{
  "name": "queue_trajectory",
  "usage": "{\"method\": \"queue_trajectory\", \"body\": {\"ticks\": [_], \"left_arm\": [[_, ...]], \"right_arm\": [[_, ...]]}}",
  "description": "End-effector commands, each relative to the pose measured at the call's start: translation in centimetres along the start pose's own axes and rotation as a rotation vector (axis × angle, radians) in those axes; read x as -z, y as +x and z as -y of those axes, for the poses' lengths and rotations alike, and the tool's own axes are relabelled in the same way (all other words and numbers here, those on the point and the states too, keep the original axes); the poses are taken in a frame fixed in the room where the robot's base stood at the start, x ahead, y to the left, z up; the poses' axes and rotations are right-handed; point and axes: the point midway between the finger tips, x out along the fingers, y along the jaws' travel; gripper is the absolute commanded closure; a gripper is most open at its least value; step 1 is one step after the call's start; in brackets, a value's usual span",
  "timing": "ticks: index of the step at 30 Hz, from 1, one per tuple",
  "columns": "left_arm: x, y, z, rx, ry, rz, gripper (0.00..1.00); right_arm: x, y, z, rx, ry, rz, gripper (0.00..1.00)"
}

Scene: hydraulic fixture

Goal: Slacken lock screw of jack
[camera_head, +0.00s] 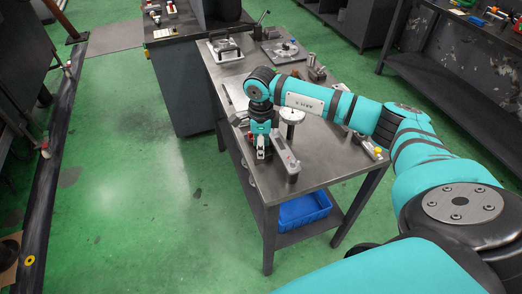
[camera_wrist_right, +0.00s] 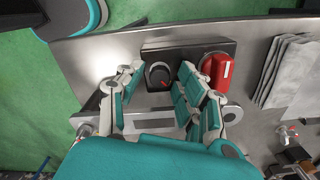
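In the right wrist view a dark block (camera_wrist_right: 200,50) lies on the metal bench top. It bears a round black knob (camera_wrist_right: 158,75) with a small red mark and a red knob (camera_wrist_right: 216,70) with a white line. No label shows which one is the jack's lock screw. My right gripper (camera_wrist_right: 160,82) is open, its fingers on either side of the black knob with small gaps visible. The red knob is outside the fingers, just right of them. In the head view my right gripper (camera_head: 262,146) is low over the bench's left edge and hides the block. My left gripper is not in view.
The bench (camera_head: 330,160) also carries a grey arm-like part (camera_head: 286,157), a round pale disc on a stand (camera_head: 291,115) and a tray (camera_head: 226,50). A blue bin (camera_head: 304,210) sits on the lower shelf. Green floor (camera_head: 140,190) is clear to the left.

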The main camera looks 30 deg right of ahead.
Motion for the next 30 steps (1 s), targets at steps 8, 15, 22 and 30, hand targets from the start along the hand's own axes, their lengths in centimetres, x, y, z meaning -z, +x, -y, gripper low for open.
{"method": "queue_trajectory", "body": {"ticks": [8,15,22,30], "left_arm": [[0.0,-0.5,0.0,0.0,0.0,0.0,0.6],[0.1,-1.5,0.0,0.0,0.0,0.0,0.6],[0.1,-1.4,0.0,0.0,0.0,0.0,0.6],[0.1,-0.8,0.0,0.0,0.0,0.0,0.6]], "right_arm": [[0.0,-0.8,0.0,0.001,0.0,0.001,0.63],[0.0,-2.5,0.0,0.001,0.001,0.001,0.63],[0.0,-2.5,0.0,0.0,0.001,0.0,0.63],[0.0,-1.7,0.0,0.0,0.0,0.0,0.63]]}}
